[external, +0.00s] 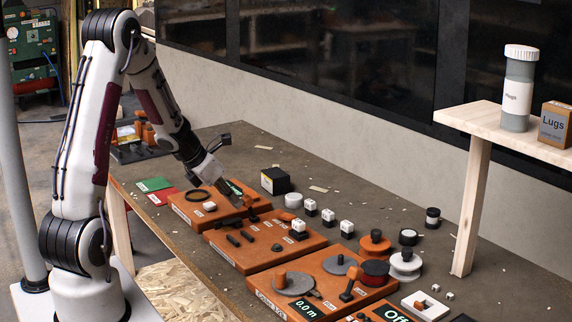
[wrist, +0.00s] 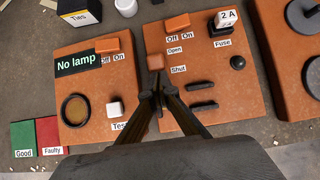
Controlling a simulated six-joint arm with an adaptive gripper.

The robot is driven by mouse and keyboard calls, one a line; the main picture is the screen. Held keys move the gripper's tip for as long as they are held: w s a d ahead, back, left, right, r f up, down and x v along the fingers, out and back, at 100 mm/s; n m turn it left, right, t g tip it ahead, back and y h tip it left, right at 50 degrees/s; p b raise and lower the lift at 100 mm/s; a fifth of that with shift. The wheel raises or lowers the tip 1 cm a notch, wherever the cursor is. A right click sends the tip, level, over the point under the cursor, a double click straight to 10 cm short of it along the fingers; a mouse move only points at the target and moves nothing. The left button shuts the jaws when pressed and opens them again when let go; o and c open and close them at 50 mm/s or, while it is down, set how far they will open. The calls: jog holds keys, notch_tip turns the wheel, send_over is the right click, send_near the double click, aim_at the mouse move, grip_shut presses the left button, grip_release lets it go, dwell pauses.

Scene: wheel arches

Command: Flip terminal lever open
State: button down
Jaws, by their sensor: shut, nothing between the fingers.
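The terminal lever (wrist: 155,62) is a small orange block on the middle orange panel in the wrist view. It stands left of the printed labels "Open" and "Shut", roughly level with the gap between them; I cannot tell which position it is in. My gripper (wrist: 158,88) is shut and empty, its dark fingertips just below the lever in the picture. Whether they touch it is unclear. In the external view my gripper (external: 236,198) points down over the panels, and the lever cannot be made out clearly beside it.
The middle panel also has an orange Off/On switch (wrist: 177,22), a "2 A" fuse block (wrist: 222,24), a black knob (wrist: 238,62) and two black bars (wrist: 202,96). The left panel carries a "No lamp" display (wrist: 78,63), a black ring (wrist: 75,110) and a white test block (wrist: 115,108).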

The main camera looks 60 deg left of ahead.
aim_at(249, 195)
jog(key=shift+w+r, duration=0.1)
jog(key=shift+w, duration=0.05)
jog(key=shift+w+r, duration=0.3)
jog(key=shift+w, duration=0.2)
jog(key=shift+w+r, duration=0.3)
jog(key=shift+w, duration=0.2)
jog(key=shift+w+r, duration=0.2)
jog(key=shift+w, duration=0.45)
jog(key=shift+w+r, duration=0.15)
jog(key=shift+w, duration=0.5)
jog(key=shift+r, duration=0.25)
jog(key=shift+r, duration=0.4)
jog(key=shift+r, duration=0.2)
jog(key=shift+s, duration=0.1)
